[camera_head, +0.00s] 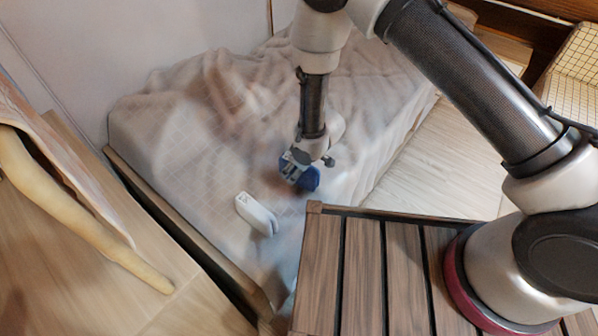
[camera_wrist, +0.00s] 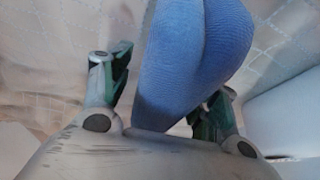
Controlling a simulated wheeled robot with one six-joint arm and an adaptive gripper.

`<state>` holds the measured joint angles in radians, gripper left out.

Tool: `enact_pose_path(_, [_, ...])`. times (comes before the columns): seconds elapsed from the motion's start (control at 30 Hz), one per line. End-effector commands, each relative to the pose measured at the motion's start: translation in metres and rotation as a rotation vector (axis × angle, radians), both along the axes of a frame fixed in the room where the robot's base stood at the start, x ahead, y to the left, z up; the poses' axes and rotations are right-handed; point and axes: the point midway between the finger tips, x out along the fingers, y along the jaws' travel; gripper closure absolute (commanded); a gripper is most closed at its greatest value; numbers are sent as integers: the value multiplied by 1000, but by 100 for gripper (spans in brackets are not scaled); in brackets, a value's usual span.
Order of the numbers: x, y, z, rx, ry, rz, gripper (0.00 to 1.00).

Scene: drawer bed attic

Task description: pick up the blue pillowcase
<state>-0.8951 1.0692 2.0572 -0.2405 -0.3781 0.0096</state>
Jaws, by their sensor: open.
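The blue pillowcase (camera_head: 308,179) lies on the bed (camera_head: 163,140) and is partly hidden behind my gripper (camera_head: 297,167) in the head view. In the wrist view the blue pillowcase (camera_wrist: 192,55) is a bulging, ribbed blue cloth. My gripper (camera_wrist: 163,95) is open there, with one finger to the left of the cloth and the other at its lower right. Part of the cloth is between the fingers. I cannot tell whether the fingers touch it.
A white object (camera_head: 257,214) lies on the bed to the lower left of my gripper. It seems to show at the right edge of the wrist view (camera_wrist: 290,115). A slatted wooden surface (camera_head: 385,270) is at the front. Rumpled bedding lies farther back.

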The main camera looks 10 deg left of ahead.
Motion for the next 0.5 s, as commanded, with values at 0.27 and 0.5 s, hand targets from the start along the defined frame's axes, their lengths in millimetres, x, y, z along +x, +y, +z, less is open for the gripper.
enact_pose_path(0.27, [0, 0, 0, 0, 0, 0, 81])
enact_pose_path(0.5, [0, 0, 0, 0, 0, 0, 91])
